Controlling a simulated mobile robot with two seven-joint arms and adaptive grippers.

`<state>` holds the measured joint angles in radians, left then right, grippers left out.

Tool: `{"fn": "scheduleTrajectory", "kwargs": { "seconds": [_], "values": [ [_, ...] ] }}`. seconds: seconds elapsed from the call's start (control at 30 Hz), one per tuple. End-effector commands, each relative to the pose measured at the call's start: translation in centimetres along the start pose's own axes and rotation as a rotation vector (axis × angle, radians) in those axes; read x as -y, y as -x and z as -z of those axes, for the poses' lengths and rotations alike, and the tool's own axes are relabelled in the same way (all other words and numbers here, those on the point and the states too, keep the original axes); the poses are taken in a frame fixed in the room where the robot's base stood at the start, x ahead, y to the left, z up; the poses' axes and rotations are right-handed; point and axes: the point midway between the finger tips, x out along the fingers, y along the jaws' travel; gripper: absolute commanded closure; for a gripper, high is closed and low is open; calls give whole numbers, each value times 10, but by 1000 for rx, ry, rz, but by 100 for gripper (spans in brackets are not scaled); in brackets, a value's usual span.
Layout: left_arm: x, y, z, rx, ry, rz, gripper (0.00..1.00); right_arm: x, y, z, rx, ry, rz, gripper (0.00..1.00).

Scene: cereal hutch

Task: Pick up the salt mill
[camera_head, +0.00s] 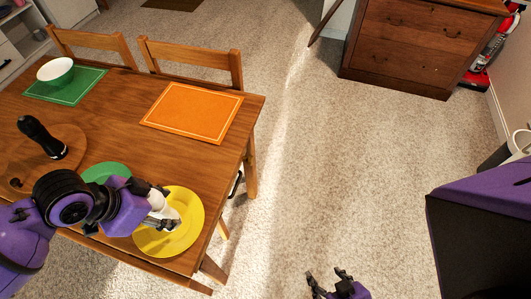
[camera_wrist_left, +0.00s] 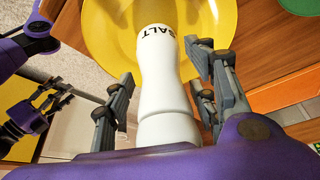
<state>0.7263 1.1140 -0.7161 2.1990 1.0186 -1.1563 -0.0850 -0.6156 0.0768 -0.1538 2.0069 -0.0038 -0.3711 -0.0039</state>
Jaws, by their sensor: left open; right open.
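The fingers are open, with a visible gap on the left side. In the head view the mill (camera_head: 157,201) shows as a small white shape at my left gripper (camera_head: 166,207), over the yellow plate (camera_head: 192,204). My right gripper (camera_head: 333,279) is open and empty, low over the carpet, away from the table.
The wooden table (camera_head: 115,110) carries a dark mill (camera_head: 42,136) on a round board, a green plate (camera_head: 105,172), a white bowl (camera_head: 55,71) and an orange placemat (camera_head: 193,111). Chairs (camera_head: 190,58) stand behind.

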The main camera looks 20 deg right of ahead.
Motion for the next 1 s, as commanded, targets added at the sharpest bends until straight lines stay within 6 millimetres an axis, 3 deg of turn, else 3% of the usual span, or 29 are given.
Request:
{"fn": "scheduleTrajectory", "kwargs": {
  "seconds": [0.17,0.57,1.0],
  "values": [
    [0,0,0,0,-1,2,48,0,-2,4,-7,1,1,45],
    [0,1,0,0,-1,1,99,0,-2,5,-8,0,1,45],
    [1,9,4,-2,-2,2,100,0,-1,7,-11,0,1,45]
  ]
}}
